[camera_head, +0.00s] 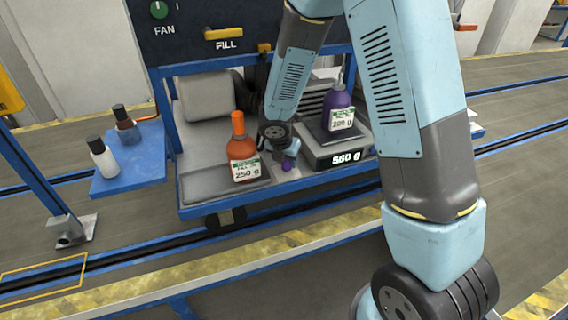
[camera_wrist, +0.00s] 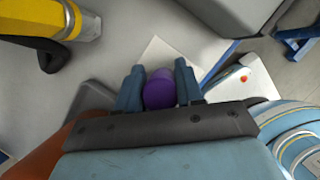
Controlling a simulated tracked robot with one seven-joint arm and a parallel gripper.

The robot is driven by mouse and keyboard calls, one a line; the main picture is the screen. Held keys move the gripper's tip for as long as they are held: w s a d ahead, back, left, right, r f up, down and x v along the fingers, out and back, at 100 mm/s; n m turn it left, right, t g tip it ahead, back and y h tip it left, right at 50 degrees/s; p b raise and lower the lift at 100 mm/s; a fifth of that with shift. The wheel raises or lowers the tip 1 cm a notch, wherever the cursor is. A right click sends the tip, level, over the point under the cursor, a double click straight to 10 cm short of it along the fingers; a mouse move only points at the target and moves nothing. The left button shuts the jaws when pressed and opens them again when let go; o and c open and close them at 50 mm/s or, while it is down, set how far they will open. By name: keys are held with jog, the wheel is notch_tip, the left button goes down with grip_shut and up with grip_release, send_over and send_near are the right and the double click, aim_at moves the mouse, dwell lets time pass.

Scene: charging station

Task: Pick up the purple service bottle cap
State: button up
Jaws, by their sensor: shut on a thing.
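The purple cap (camera_wrist: 159,90) sits between the two fingers of my gripper (camera_wrist: 158,84) in the wrist view, and the gripper is shut on it. In the head view the cap (camera_head: 288,163) shows small and purple at the end of my gripper (camera_head: 283,158), low over the cart's shelf between the two bottles. I cannot tell whether the cap touches the shelf.
An orange bottle (camera_head: 241,150) labelled 250 g stands on a grey tray (camera_head: 205,186) left of my gripper. A white bottle (camera_head: 104,160) and a dark bottle (camera_head: 126,126) stand on a blue side shelf (camera_head: 140,168). The FILL and FAN panel (camera_head: 190,22) rises behind. A yellow-handled object (camera_wrist: 42,18) shows in the wrist view.

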jog(key=s+d+r, duration=0.3)
jog(key=s+r, duration=0.8)
jog(key=s, duration=0.2)
jog(key=shift+s+d+r, duration=0.3)
jog(key=shift+r, duration=0.1)
dwell(0.4)
